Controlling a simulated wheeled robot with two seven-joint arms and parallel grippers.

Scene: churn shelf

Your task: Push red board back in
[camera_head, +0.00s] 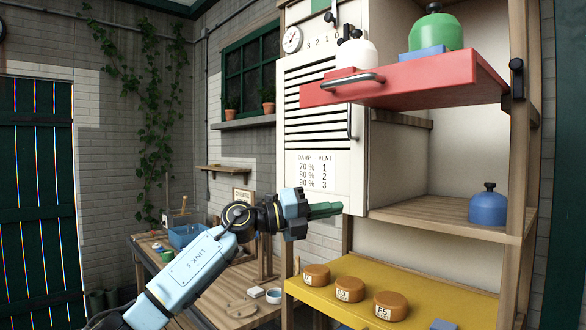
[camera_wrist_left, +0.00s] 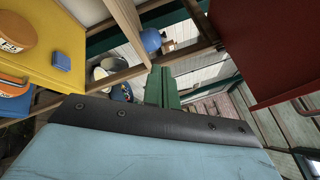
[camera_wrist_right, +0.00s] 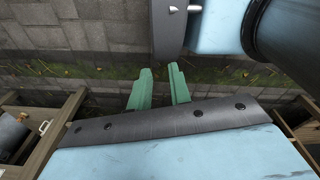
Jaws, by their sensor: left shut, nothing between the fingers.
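The red board (camera_head: 430,78) with a metal handle (camera_head: 353,80) on its front sticks out of the wooden shelf at upper right. A green jar (camera_head: 436,30) stands on it by a blue block (camera_head: 422,53), with a white jar (camera_head: 357,53) near its left front edge. The red board also fills the upper right of the left wrist view (camera_wrist_left: 262,45). My left gripper (camera_head: 326,210) is shut and empty, below and left of the board, not touching it. Its green fingers show in the left wrist view (camera_wrist_left: 162,86). My right gripper (camera_wrist_right: 160,84) is open and empty, pointing towards grassy paving.
A white vented panel (camera_head: 322,120) stands left of the board. A blue jar (camera_head: 488,207) sits on the shelf below. The yellow board (camera_head: 420,280) holds several orange cheese rounds. A workbench (camera_head: 240,283) stands behind my left arm.

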